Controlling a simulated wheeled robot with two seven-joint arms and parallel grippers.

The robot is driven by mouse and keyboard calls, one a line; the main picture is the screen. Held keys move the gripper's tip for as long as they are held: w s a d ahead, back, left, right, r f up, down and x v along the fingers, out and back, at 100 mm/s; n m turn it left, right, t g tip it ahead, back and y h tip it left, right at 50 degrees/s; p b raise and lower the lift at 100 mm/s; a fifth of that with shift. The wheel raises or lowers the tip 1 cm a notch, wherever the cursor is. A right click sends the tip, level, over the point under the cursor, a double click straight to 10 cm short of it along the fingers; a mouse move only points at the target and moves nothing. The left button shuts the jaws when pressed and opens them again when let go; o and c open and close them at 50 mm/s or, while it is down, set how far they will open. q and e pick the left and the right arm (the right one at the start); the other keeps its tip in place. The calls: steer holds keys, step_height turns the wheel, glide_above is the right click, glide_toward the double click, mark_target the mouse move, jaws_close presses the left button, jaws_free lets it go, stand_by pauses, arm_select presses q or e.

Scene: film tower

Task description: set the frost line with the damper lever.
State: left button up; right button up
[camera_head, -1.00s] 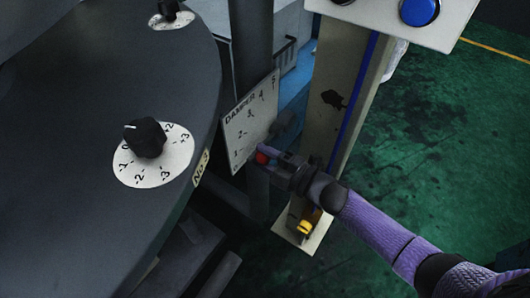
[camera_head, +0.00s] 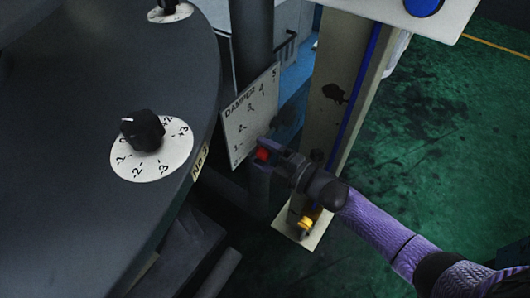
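The damper scale plate (camera_head: 250,117) stands tilted beside the dark round table, marked DAMPER with numbers 1 to 5 rising to the right. A red knob (camera_head: 263,154), apparently the damper lever's end, shows at the plate's lower right edge, near the low numbers. My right gripper (camera_head: 266,157) reaches in from the lower right with its fingers at the red knob. I cannot tell whether they are closed on it. The rest of the lever is hidden or too dark to see. My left gripper is not in view.
The dark round table (camera_head: 60,190) fills the left, with a black dial (camera_head: 143,130) on a numbered white disc and another knob (camera_head: 168,9) farther back. A pale post (camera_head: 340,95) stands just behind my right gripper, with a yellow part (camera_head: 305,223) near its foot. Green floor (camera_head: 440,130) lies open at right.

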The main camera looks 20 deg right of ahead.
steer(key=shift+s+d+r, duration=0.1)
steer(key=shift+s+d, duration=0.1)
steer(key=shift+s, duration=0.05)
arm_select(q)
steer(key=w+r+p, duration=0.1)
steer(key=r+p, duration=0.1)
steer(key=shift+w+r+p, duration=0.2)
steer(key=shift+p, duration=0.2)
arm_select(e)
steer(key=v, duration=0.9)
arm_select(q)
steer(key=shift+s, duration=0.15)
arm_select(e)
steer(key=shift+s+d, duration=0.1)
